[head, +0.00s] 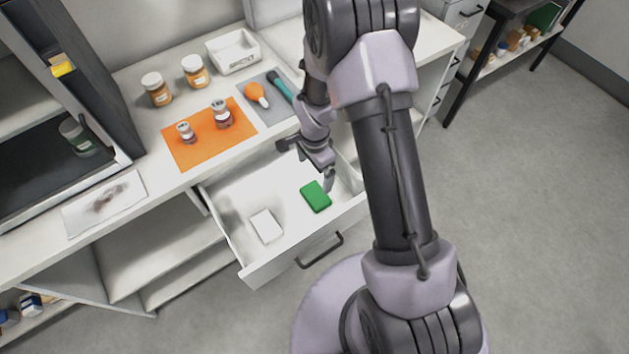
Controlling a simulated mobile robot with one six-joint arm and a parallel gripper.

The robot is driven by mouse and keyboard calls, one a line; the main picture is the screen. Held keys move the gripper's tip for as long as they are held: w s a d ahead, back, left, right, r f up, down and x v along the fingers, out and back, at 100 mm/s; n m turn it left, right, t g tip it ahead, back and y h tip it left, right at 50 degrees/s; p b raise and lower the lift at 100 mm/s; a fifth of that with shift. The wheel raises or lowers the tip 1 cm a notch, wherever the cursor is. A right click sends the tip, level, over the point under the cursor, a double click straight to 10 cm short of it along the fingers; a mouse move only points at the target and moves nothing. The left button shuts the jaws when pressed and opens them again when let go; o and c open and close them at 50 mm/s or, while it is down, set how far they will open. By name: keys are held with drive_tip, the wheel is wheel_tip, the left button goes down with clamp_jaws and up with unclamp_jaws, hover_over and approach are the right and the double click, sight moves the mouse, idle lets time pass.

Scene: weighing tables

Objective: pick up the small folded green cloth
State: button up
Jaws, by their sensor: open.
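The small folded green cloth (316,196) lies flat in the open drawer (232,228), toward its right side. My gripper (305,164) is open and points down over the drawer, just above and behind the cloth. One finger shows close to the cloth's upper right edge; I cannot tell whether it touches. Nothing shows between the fingers. A white folded item (266,226) lies in the same drawer, left of the cloth and apart from it.
On the counter above the drawer are an orange mat (176,151) with two small jars, two larger orange-brown jars (194,71), a white bin (233,51) and a grey mat (284,112) with an orange tool and a teal tool. The drawer walls surround the cloth.

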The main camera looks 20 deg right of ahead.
drive_tip(key=b, duration=0.2)
hover_over(315, 195)
wheel_tip(315, 195, down, 8)
drive_tip(key=shift+w+r, duration=0.1)
drive_tip(key=shift+w, duration=0.05)
wheel_tip(315, 195, down, 6)
drive_tip(key=shift+d+r+b, duration=0.1)
drive_tip(key=shift+r+b, duration=0.15)
drive_tip(key=shift+b, duration=1)
drive_tip(key=shift+r, duration=0.1)
drive_tip(key=shift+c, duration=0.9)
drive_tip(key=c, duration=0.9)
wheel_tip(315, 195, up, 10)
drive_tip(key=p, duration=0.3)
drive_tip(key=shift+p, duration=0.4)
